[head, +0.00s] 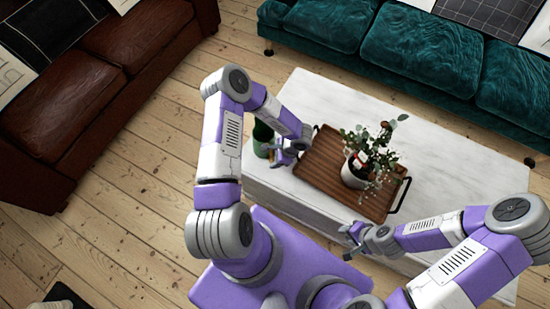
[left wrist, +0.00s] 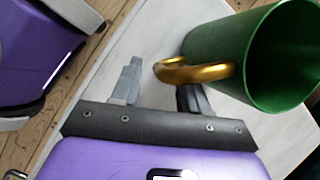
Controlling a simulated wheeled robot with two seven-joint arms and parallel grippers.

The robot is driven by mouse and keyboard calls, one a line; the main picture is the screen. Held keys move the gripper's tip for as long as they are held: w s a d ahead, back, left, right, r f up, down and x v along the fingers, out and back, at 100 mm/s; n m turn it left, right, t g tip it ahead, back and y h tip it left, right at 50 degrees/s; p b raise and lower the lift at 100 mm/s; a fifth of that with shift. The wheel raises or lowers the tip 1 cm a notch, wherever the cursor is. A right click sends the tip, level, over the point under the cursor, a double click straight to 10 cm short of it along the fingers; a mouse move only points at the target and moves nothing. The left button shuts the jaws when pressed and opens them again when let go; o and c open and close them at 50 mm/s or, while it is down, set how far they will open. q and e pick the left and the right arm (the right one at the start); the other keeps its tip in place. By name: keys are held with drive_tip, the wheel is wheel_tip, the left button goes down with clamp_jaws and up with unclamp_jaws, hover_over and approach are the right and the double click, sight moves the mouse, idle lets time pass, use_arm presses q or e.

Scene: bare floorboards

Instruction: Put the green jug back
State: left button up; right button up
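The green jug (head: 262,138) stands at the left edge of the white table, partly hidden behind my left arm. In the left wrist view the jug (left wrist: 228,50) is large at the upper right, with its wide mouth facing right and its gold handle (left wrist: 185,72) pointing left. My left gripper (head: 287,157) is beside the jug. Its fingers (left wrist: 160,90) are apart, and the handle's end overlaps the right finger; I cannot tell whether they touch. My right gripper (head: 354,242) is over the table's front edge, empty, with its fingers apart.
The white table (head: 445,135) holds a brown slatted tray (head: 325,165) with dark handles. A white pot (head: 354,172) with a leafy plant stands on the tray. A brown sofa (head: 90,95) is at the left and a teal sofa (head: 420,45) at the back.

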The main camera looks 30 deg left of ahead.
use_arm(q)
drive_tip(key=shift+r, duration=0.15)
drive_tip(key=p+v, duration=0.3)
drive_tip(key=v, duration=0.8)
drive_tip(key=s+d+f+n+t+h+p, duration=0.1)
drive_tip(key=s+d+f+n+t+h, duration=0.1)
drive_tip(key=s+d+n+h, duration=0.6)
drive_tip(key=shift+s+d+f+n+t, duration=0.4)
drive_tip(key=shift+s+d+f+n, duration=0.45)
drive_tip(key=shift+s+d+n, duration=1.5)
drive_tip(key=shift+w+d+n, duration=0.15)
drive_tip(key=shift+w+n, duration=0.15)
drive_tip(key=shift+n, duration=0.15)
